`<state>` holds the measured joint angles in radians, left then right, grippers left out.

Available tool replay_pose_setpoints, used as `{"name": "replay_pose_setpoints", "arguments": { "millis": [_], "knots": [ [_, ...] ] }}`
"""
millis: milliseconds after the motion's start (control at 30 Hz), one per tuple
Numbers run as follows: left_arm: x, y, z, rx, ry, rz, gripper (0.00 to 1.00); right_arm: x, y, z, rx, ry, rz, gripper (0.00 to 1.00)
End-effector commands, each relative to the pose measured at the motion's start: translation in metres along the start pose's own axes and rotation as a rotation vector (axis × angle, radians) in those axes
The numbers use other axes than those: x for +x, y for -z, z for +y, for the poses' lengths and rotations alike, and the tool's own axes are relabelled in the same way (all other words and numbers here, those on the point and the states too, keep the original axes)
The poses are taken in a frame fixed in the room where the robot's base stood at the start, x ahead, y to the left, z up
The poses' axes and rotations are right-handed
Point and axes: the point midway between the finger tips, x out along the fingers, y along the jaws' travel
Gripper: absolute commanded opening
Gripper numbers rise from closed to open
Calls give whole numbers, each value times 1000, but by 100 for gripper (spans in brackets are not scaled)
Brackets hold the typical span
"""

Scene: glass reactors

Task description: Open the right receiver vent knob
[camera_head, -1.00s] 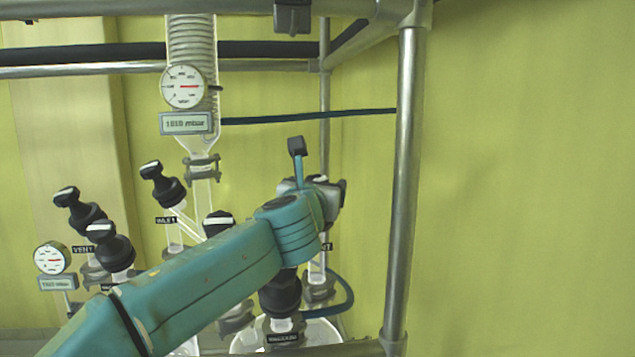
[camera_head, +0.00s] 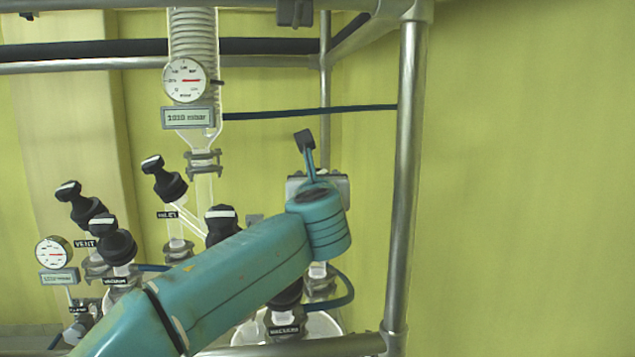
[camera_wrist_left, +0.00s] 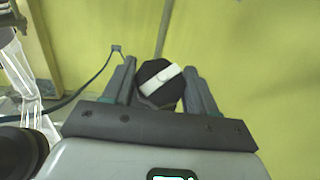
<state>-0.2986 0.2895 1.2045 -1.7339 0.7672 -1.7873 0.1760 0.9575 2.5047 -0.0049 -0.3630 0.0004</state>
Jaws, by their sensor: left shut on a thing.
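In the left wrist view, a black faceted knob with a white bar across its top (camera_wrist_left: 155,84) sits between the two fingers of my left gripper (camera_wrist_left: 160,72). The fingers are shut on its sides. The white bar lies slanted, higher at its right end. In the head view, my teal left arm reaches in from the lower left, and its wrist covers this knob and its label. Part of the grey left gripper body shows behind the wrist. My right gripper is not in view.
Black vent (camera_head: 80,203), vacuum (camera_head: 118,245) and inlet (camera_head: 165,180) knobs stand to the left, with another black knob (camera_head: 221,222) behind my arm. A steel post (camera_head: 405,180) rises to the right of my wrist. A gauge (camera_head: 185,80) hangs above.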

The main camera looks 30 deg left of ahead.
Motion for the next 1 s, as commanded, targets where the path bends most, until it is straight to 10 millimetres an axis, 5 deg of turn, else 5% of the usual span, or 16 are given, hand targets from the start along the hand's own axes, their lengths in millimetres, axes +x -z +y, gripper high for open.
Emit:
{"name": "replay_pose_setpoints", "arguments": {
  "millis": [500, 1000],
  "knots": [
    [1, -2, -1, -150, -265, 2, 26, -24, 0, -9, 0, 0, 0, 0],
    [1, 1, 0, -177, -311, 2, 26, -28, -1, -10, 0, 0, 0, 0]
  ]
}}
